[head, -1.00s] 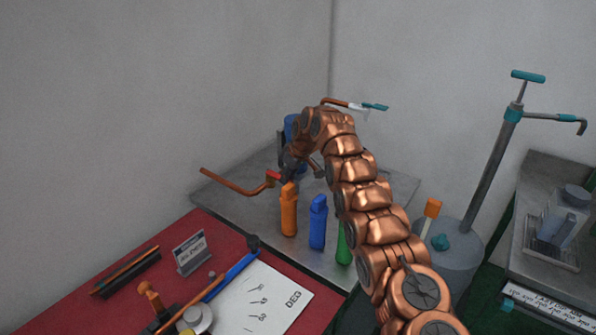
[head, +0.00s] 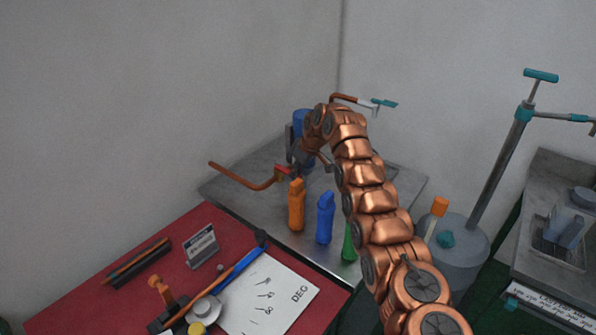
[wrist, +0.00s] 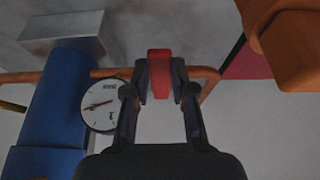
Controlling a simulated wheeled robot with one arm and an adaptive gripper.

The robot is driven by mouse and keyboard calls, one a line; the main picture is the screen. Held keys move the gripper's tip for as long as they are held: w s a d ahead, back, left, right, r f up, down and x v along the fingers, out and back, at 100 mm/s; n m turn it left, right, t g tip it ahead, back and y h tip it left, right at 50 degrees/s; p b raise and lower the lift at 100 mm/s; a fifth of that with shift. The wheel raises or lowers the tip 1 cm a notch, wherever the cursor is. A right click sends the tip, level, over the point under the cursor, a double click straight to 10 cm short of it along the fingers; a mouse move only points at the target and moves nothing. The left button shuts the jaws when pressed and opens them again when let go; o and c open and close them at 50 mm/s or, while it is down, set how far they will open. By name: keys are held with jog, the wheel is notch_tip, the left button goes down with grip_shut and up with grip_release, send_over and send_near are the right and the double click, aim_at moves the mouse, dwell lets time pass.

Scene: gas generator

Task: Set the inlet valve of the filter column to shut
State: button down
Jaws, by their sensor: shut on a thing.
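The filter column is the blue cylinder (head: 302,122) at the back of the grey metal bench, partly behind my arm; it also shows large at the left in the wrist view (wrist: 48,115). A red valve handle (head: 283,170) sits at the inner end of a bent copper pipe (head: 245,181) beside the column. In the wrist view the red handle (wrist: 160,72) stands between the two dark fingers of my gripper (wrist: 160,82), which are shut on it. In the head view my gripper (head: 296,160) is small and partly hidden. The valve body is mostly hidden.
A round gauge (wrist: 102,104) sits beside the column. Orange (head: 296,205), blue (head: 325,218) and green (head: 349,242) bottles stand in front of my gripper. A teal-handled lever (head: 383,103) is on the upper pipe. A red table (head: 105,270) holds tools and a sheet.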

jog(key=c, duration=1)
grip_release()
jog(key=shift+o, duration=0.2)
jog(key=shift+r, duration=0.15)
jog(key=v, duration=1.1)
jog(key=shift+r, duration=0.35)
jog(key=shift+s+d, duration=0.1)
